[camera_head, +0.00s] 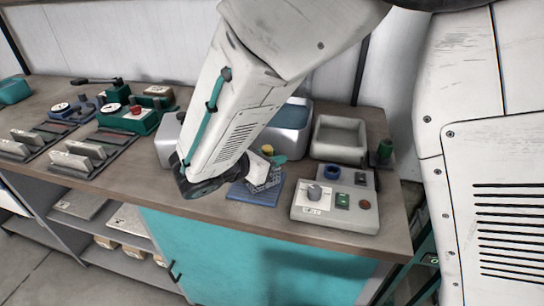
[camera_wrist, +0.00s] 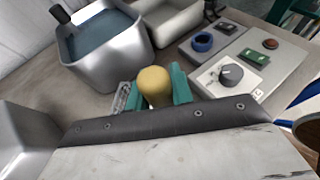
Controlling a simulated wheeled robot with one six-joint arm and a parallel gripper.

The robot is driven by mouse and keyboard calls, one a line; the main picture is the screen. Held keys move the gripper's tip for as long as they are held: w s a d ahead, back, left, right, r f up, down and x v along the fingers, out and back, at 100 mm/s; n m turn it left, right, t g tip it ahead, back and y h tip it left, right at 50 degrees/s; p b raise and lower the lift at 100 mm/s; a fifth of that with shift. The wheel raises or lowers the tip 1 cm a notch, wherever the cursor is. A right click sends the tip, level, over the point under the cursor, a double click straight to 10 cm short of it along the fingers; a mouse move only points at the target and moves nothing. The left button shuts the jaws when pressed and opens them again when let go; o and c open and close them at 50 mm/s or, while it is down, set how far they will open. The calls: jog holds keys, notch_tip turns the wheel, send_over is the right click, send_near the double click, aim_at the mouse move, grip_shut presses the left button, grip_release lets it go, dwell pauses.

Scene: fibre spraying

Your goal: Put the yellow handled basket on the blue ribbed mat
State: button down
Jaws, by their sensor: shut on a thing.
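The yellow handled basket shows in the head view as a small grey mesh body (camera_head: 263,177) with a yellow handle top (camera_head: 267,150). It is over the blue ribbed mat (camera_head: 252,194); I cannot tell whether it touches it. My gripper (camera_head: 270,159) has green fingers and is shut on the handle, partly hidden behind my arm. In the wrist view the yellow handle (camera_wrist: 154,84) sits between the green fingers of my gripper (camera_wrist: 155,88). A bit of grey mesh (camera_wrist: 123,98) shows to its left. The mat is hidden in the wrist view.
A control box (camera_head: 335,203) with knobs and buttons stands close to the right of the mat. Behind are a metal tank with blue liquid (camera_head: 289,127) and a grey bin (camera_head: 340,139). Fixtures (camera_head: 135,118) fill the left bench.

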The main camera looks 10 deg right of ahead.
jog(key=c, duration=1.2)
grip_release()
jog(key=shift+f, duration=0.15)
jog(key=shift+c, duration=0.2)
